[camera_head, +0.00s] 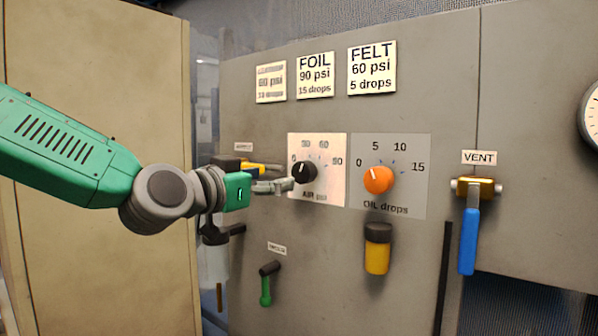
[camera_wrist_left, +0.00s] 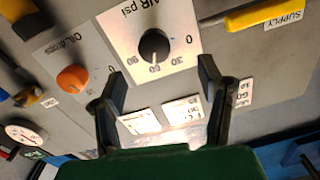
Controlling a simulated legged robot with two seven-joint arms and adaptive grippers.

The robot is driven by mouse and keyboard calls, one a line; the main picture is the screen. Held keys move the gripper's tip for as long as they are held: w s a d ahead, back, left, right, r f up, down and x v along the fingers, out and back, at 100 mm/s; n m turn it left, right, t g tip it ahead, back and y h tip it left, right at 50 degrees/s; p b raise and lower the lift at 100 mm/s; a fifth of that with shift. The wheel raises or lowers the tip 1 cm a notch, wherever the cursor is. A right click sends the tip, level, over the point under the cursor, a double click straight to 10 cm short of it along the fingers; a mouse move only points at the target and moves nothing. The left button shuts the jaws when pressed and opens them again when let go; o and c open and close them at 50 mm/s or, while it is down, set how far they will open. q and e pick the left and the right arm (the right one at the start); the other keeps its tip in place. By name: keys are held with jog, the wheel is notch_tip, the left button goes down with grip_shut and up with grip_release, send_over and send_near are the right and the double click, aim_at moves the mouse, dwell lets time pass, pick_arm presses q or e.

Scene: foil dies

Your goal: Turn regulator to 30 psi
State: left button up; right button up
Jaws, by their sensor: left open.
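The black air regulator knob (camera_head: 304,172) sits on a pale dial plate (camera_head: 334,145) marked 0, 30, 60 and 90, "AIR psi", on the grey panel. My left gripper (camera_head: 289,186) reaches in from the left, its tip at the knob's left side. In the wrist view the knob (camera_wrist_left: 155,45) shows with the plate upside down. My open left fingers (camera_wrist_left: 162,70) stand apart with the knob just beyond their tips, not clearly between them. Contact cannot be told. My right gripper is not in view.
An orange oil knob (camera_head: 379,180) is close right of the dial, with a yellow-bowled unit (camera_head: 377,256) below. A yellow supply handle (camera_head: 254,168) is behind my gripper. A green-handled lever (camera_head: 266,288) is below. A blue vent handle (camera_head: 468,241) hangs at right.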

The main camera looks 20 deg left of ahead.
aim_at(299, 173)
pick_arm(q)
jog(key=x, duration=0.4)
jog(key=shift+w+f+p, duration=0.15)
jog(key=shift+w+p, duration=0.1)
jog(key=shift+p, duration=0.1)
jog(key=w+d, duration=0.1)
jog(key=w, duration=0.1)
jog(key=w+d, duration=0.1)
jog(key=w+d+p, duration=0.1)
jog(key=w+d, duration=0.1)
jog(key=shift+w+d, duration=0.1)
jog(key=shift+w, duration=0.2)
jog(key=shift+w+a, duration=0.25)
jog(key=shift+a, duration=0.75)
jog(key=c, duration=0.6)
jog(key=shift+s+d, duration=0.1)
jog(key=shift+d, duration=0.15)
jog(key=c, duration=0.6)
jog(key=shift+s+d+r, duration=0.1)
jog(key=shift+d+r, duration=0.15)
jog(key=shift+d, duration=0.1)
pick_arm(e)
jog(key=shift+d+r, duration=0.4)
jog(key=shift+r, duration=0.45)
pick_arm(q)
jog(key=shift+a, duration=0.2)
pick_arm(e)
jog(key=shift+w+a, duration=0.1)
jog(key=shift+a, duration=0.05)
